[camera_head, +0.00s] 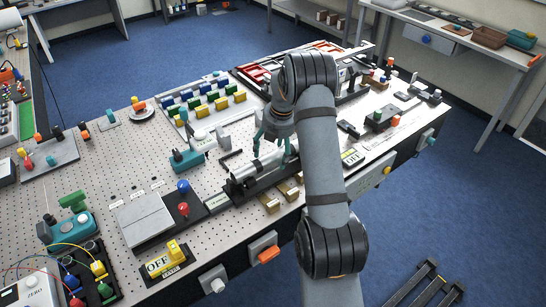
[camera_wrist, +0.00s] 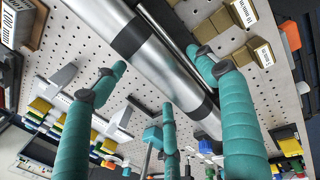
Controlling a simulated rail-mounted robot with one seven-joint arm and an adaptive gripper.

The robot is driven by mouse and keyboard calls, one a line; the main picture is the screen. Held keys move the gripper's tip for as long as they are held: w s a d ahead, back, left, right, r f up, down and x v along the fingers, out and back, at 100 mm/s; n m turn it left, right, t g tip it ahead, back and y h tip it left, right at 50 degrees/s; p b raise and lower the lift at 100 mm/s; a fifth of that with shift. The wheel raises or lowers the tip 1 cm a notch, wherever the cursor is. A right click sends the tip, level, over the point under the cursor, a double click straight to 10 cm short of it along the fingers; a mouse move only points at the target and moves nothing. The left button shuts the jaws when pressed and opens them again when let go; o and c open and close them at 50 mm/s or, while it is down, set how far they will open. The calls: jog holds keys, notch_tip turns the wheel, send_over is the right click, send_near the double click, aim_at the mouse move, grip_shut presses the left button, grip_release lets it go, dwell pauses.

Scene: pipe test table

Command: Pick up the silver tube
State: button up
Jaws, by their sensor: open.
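The silver tube (camera_head: 246,171) lies on a dark holder near the front middle of the pegboard table, partly hidden by my gripper and arm in the head view. In the wrist view the silver tube (camera_wrist: 160,66) runs diagonally from top left to lower right, with dark bands around it. My gripper (camera_head: 275,150) has teal fingers and is over the tube's right part. In the wrist view my gripper (camera_wrist: 160,72) has its fingers spread to either side of the tube. I cannot tell whether any finger touches it.
Small brown blocks (camera_head: 269,203) stand in front of the tube. A teal clamp-like device (camera_head: 187,159) is to its left, and rows of coloured blocks (camera_head: 208,104) are behind. A red-knobbed lever (camera_head: 183,209) and a grey box (camera_head: 143,220) stand at front left. Bare pegboard lies left of the teal device.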

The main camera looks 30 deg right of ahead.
jog(key=shift+c, duration=0.6)
jog(key=c, duration=1.5)
